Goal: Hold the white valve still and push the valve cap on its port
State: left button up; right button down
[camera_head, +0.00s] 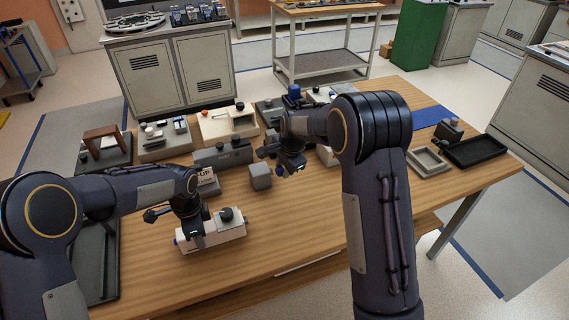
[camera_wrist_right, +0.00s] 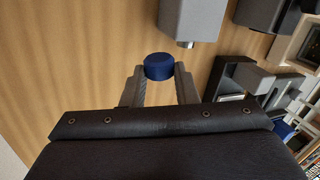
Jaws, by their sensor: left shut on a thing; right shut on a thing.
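The white valve (camera_head: 222,236) is a long white block with a dark round knob (camera_head: 226,214) on top, lying at the near left of the table in the head view. My left gripper (camera_head: 195,238) is shut on it from above. A small stub shows at its right end. A round dark blue cap (camera_wrist_right: 159,67) is held between the fingertips of my right gripper (camera_wrist_right: 160,76) in the right wrist view. In the head view my right gripper (camera_head: 291,168) is above the table, right of and behind the valve, apart from it. The cap is not clear there.
A grey block (camera_head: 260,178) stands close to my right gripper. A grey block with a short metal stub (camera_wrist_right: 187,44) shows near the cap in the right wrist view. Several fixtures line the table's back; trays (camera_head: 474,151) are at right. The front middle is bare wood.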

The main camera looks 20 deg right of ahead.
jog(key=s+a+f+g, duration=0.2)
jog(key=s+a, duration=0.1)
jog(key=s+a+f+m+g, duration=0.1)
jog(key=s+a+g, duration=0.1)
jog(key=shift+s+f+h, duration=0.25)
jog(key=shift+f+h, duration=0.15)
jog(key=s, duration=0.1)
jog(key=s+g, duration=0.1)
jog(key=s+m+g, duration=0.1)
jog(key=shift+a+f, duration=0.35)
jog(key=shift+s+g, duration=0.3)
jog(key=shift+s, duration=0.15)
jog(key=shift+a, duration=0.1)
jog(key=shift+r, duration=0.1)
jog(key=shift+a, duration=2.75)
jog(key=shift+a, duration=1.05)
